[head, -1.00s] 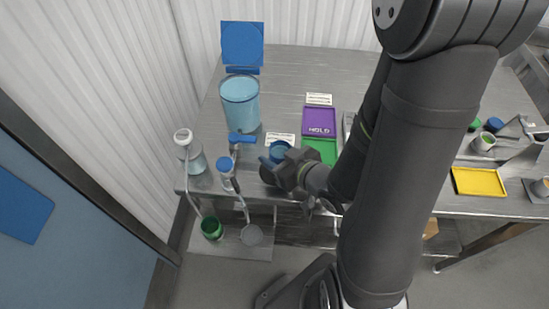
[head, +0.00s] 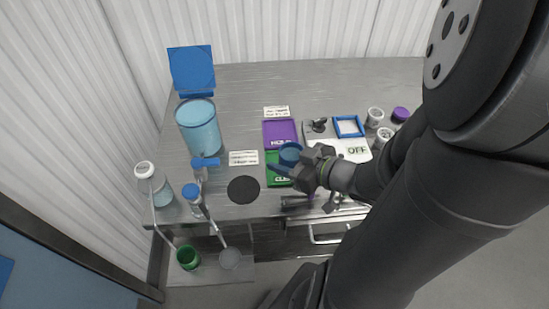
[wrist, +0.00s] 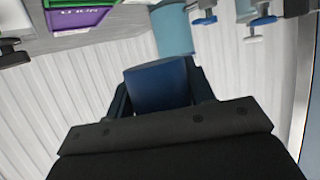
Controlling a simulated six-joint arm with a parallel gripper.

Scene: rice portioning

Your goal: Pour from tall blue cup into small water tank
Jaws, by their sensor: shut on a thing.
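My gripper (head: 303,170) is shut on a dark blue cup (head: 290,153), which shows at the green panel's upper right in the head view. In the wrist view the cup (wrist: 158,88) sits between my fingers; its inside is hidden. A light-blue cylindrical tank (head: 199,130) stands at the left of the table, with a square blue lid (head: 192,68) raised behind it. It also shows in the wrist view (wrist: 172,30). I cannot tell whether this is the small water tank. My gripper is to the right of it and apart from it.
A blue tap (head: 206,162), a white-capped bottle (head: 153,184) and a blue-capped bottle (head: 194,200) with tubes stand at the left edge. A green cup (head: 188,257) is below. A dark disc (head: 243,190) lies near the front edge.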

